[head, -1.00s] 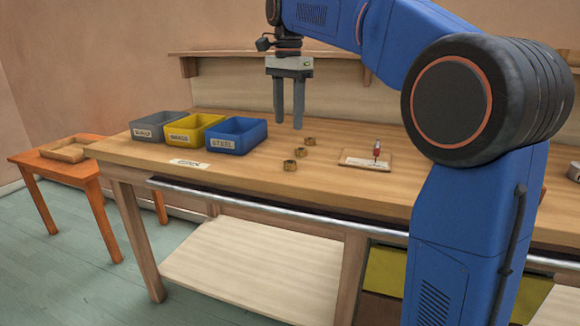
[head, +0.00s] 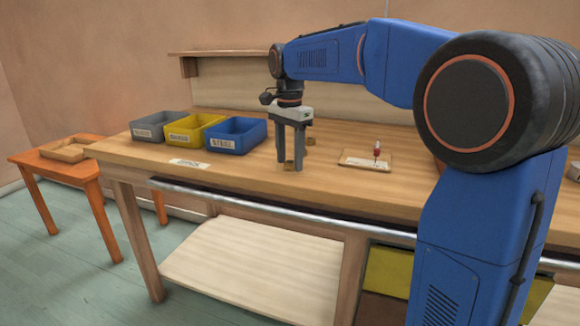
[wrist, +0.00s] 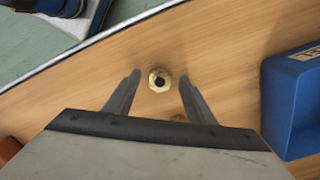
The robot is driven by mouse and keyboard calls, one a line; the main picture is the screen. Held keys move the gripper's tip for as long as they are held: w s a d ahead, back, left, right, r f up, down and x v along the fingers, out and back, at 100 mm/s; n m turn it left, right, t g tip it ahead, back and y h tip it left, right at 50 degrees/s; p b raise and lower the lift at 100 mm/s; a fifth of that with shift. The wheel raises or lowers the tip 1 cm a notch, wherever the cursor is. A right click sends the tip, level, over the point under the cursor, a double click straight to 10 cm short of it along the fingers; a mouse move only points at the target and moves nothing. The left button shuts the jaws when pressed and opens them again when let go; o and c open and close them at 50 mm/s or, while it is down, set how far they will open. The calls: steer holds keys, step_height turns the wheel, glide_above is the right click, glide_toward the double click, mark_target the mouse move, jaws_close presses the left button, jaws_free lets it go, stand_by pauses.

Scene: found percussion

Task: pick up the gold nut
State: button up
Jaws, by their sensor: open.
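A gold hex nut (wrist: 153,78) lies flat on the wooden bench, between and just beyond the fingertips in the wrist view. In the head view this nut (head: 289,166) shows between the finger ends. My gripper (head: 291,165) is open, pointing down, its fingertips low over the bench near the front edge. It also shows in the wrist view (wrist: 160,76), with space on both sides of the nut. A second nut (head: 311,141) lies behind the gripper. Another nut (wrist: 178,118) is mostly hidden by the gripper body in the wrist view.
Grey (head: 150,130), yellow (head: 190,136) and blue (head: 238,139) bins stand left of the gripper on the bench (head: 220,177). A white label (head: 189,163) lies before them. A small tray (head: 365,162) with a red-handled tool is to the right.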

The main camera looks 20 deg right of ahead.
steer(key=shift+f, duration=0.15)
steer(key=c, duration=1.2)
